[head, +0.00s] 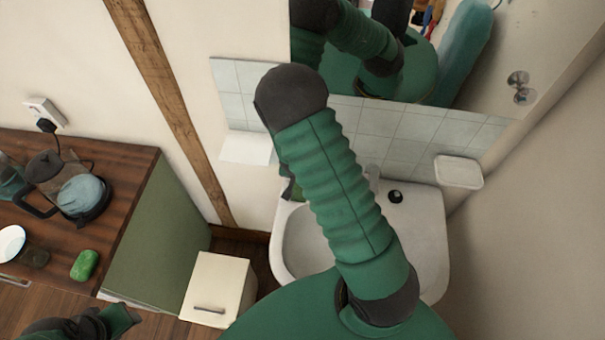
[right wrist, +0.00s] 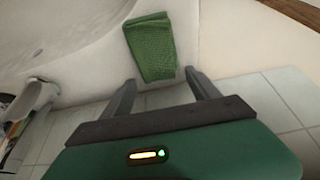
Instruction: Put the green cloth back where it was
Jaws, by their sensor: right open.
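The green cloth (right wrist: 150,46) is a folded, ribbed rectangle resting against a white surface in the right wrist view. My right gripper (right wrist: 160,84) is open and empty, with the cloth just beyond its two fingertips and not between them. In the head view my right arm covers its own gripper and part of the white washbasin (head: 432,225). A small green patch (head: 292,190) shows at the basin's left edge beside the arm; I cannot tell whether it is cloth or gripper. My left gripper (head: 125,318) is at the bottom left, its jaws unclear.
A wooden counter (head: 115,180) at left holds a glass kettle (head: 82,197), a white bowl (head: 11,242) and a green block (head: 85,264). A small white cabinet (head: 217,285) stands beside the basin. A mirror (head: 450,60), a white shelf (head: 248,148) and a soap holder (head: 459,171) are on the wall.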

